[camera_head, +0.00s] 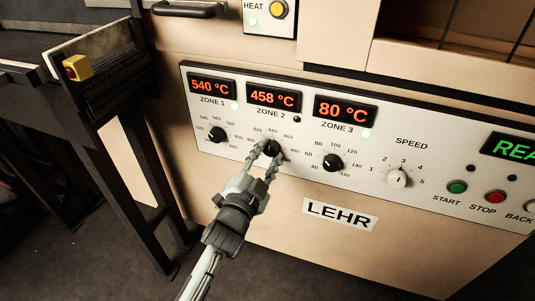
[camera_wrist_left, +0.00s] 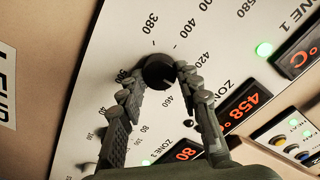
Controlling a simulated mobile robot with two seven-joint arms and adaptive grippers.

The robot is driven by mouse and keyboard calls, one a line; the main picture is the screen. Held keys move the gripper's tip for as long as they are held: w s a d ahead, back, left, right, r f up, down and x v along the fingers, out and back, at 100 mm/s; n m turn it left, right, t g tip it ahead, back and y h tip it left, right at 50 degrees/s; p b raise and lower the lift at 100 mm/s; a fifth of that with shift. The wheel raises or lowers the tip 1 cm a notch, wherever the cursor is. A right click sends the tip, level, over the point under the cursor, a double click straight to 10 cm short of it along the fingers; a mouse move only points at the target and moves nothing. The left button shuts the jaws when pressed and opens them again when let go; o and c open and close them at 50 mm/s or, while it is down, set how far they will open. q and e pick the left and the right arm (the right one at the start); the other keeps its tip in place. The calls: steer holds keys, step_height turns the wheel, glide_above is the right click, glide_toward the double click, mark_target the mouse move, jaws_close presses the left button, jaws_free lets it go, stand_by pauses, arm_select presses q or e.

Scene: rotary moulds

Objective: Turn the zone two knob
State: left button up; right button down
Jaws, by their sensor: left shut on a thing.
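The zone two knob (camera_head: 273,147) is a black round knob on the white control panel, below the ZONE 2 display (camera_head: 273,96), which reads 458 °C. My left gripper (camera_head: 268,153) reaches up to it from below and is shut on it, one finger on each side. In the left wrist view the knob (camera_wrist_left: 158,71) sits between the fingertips (camera_wrist_left: 157,78), with scale numbers around it. The fingers partly hide the knob and its scale, and its pointer is hard to read. My right gripper is not in view.
The zone one knob (camera_head: 217,134) and zone three knob (camera_head: 332,162) flank it closely. A dark-framed machine (camera_head: 100,100) stands at left.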

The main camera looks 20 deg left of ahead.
arm_select(q)
steer(key=o, duration=1.2)
steer(key=shift+c, duration=0.2)
steer(key=s, duration=1.2)
steer(key=shift+a, duration=0.2)
